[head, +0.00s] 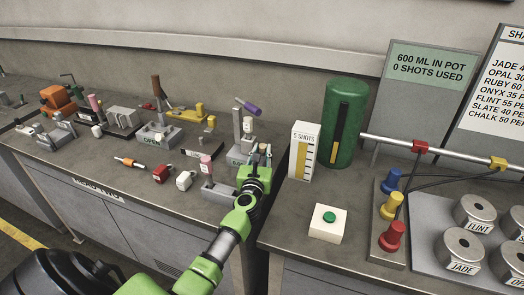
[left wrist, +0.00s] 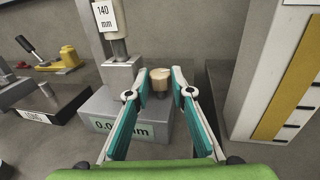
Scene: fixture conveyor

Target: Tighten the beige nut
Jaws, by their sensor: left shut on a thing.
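My left gripper (head: 262,152) is at the grey gauge stand near the table's right end. In the left wrist view, the beige nut (left wrist: 161,75) sits at the tips of my left gripper (left wrist: 161,84), on the right part of the stand's base (left wrist: 104,103). The teal-padded fingers are shut on its sides. The base has a display that reads in mm, partly hidden by a finger. A beige cylinder tagged "140 mm" (left wrist: 104,15) hangs on the stand's post. In the head view the nut is hidden by my gripper. My right gripper is not in view.
A white "5 SHOTS" box (head: 304,150) with a yellow scale stands close to the right of my gripper; a green cylinder (head: 338,140) is behind it. A purple-handled lever (head: 247,107) rises above the stand. Other fixtures and small tagged parts crowd the table's left. A green button box (head: 327,224) sits right.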

